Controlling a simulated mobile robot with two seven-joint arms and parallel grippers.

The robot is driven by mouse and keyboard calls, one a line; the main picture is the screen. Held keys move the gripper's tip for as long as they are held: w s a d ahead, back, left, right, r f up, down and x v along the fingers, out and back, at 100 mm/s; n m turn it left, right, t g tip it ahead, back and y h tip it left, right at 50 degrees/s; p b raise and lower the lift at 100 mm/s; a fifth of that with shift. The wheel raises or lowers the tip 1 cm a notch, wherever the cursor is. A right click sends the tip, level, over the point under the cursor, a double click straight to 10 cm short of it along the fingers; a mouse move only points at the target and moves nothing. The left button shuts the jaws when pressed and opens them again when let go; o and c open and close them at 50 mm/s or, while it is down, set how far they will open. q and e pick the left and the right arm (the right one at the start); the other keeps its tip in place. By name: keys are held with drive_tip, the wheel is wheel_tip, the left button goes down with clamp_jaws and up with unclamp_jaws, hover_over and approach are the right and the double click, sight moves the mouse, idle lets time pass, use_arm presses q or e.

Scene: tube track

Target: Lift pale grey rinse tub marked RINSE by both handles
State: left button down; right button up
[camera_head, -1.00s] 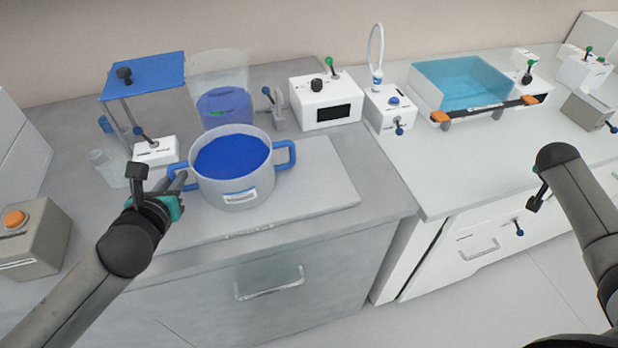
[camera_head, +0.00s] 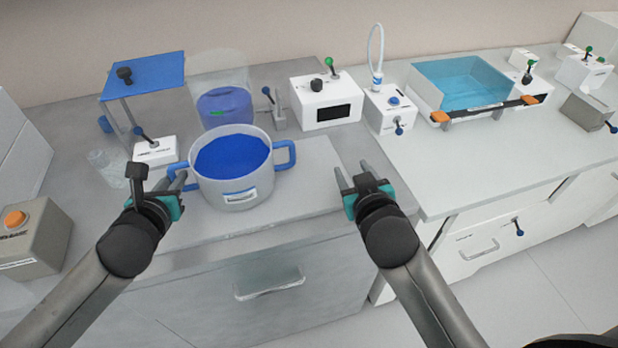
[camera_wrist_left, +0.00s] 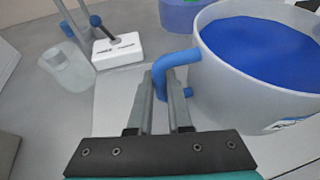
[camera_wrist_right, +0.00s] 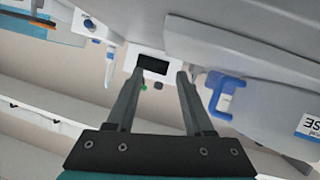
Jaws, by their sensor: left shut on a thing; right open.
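The pale grey rinse tub (camera_head: 236,184) stands on the left bench, filled with blue liquid and fitted with a blue handle on each side. Its label shows partly in the right wrist view (camera_wrist_right: 312,128). My left gripper (camera_head: 176,183) is shut on the tub's left handle (camera_wrist_left: 172,66), with a finger on either side of it in the left wrist view. My right gripper (camera_head: 358,182) is open and empty, to the right of the tub and apart from its right handle (camera_head: 286,154). That handle also shows in the right wrist view (camera_wrist_right: 226,92).
A white box with a dark screen (camera_head: 326,102) and a blue container (camera_head: 224,106) stand behind the tub. A stand with a blue top (camera_head: 146,76) is at back left. A clear tray of blue liquid (camera_head: 462,84) sits on the right bench. A grey box with an orange button (camera_head: 30,236) is far left.

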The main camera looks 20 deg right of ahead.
sight(294, 153)
drive_tip(key=s+a+r, duration=0.1)
drive_tip(key=a, duration=0.2)
drive_tip(key=s+a+r+y, duration=0.1)
drive_tip(key=a+r, duration=0.1)
drive_tip(key=a, duration=0.1)
drive_tip(key=s+a+r+t+y, duration=0.1)
drive_tip(key=a, duration=0.3)
drive_tip(key=shift+r, duration=0.2)
drive_tip(key=x, duration=1.1)
drive_tip(key=shift+w+a+f, duration=0.1)
drive_tip(key=shift+w+f, duration=0.05)
drive_tip(key=shift+w, duration=0.25)
drive_tip(key=shift+c, duration=0.2)
clamp_jaws()
idle(0.4)
idle(1.2)
idle(0.4)
idle(1.3)
